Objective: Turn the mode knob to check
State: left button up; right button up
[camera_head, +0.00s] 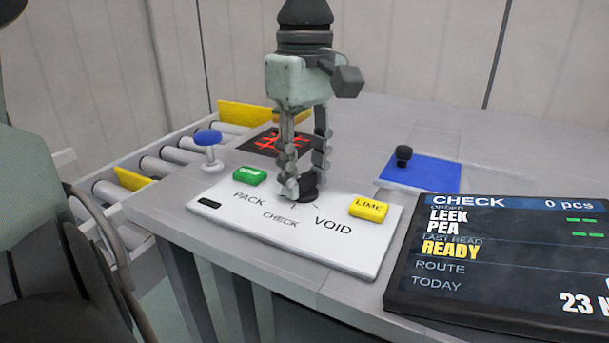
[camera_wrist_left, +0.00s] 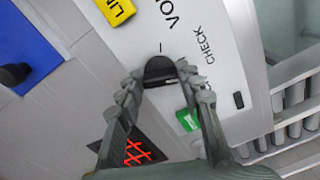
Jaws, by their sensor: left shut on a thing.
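The mode knob (camera_head: 308,192) is a dark round knob on a white panel (camera_head: 340,256). The panel carries the words PACK, CHECK and VOID around the knob. My left gripper (camera_head: 303,184) points down over the panel, with its fingers closed on the knob. In the left wrist view the knob (camera_wrist_left: 159,68) sits between the fingertips (camera_wrist_left: 160,82), close to the CHECK label. The fingers partly hide the knob, and I cannot tell its pointer's direction. The screen (camera_head: 500,260) at the right reads CHECK, 0 pcs, LEEK, PEA and READY. My right gripper is not in view.
A green block (camera_head: 249,175) and a yellow LIME block (camera_head: 368,208) lie on the panel. A blue-topped post (camera_head: 208,140) stands at its left. A blue mat (camera_head: 425,175) with a black knob-topped piece (camera_head: 403,155) lies behind. A roller conveyor (camera_head: 160,165) runs at the left.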

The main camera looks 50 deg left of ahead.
aim_at(305, 175)
pick_arm(q)
jog(key=n, duration=0.3)
jog(key=shift+b, duration=0.4)
jog(key=shift+n, duration=0.3)
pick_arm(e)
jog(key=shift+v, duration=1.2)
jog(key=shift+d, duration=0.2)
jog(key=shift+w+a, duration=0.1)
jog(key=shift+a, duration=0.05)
pick_arm(q)
jog(key=o, duration=1.2)
jog(key=shift+c, duration=0.2)
jog(key=shift+r, duration=0.1)
notch_tip(305, 175, up, 12)
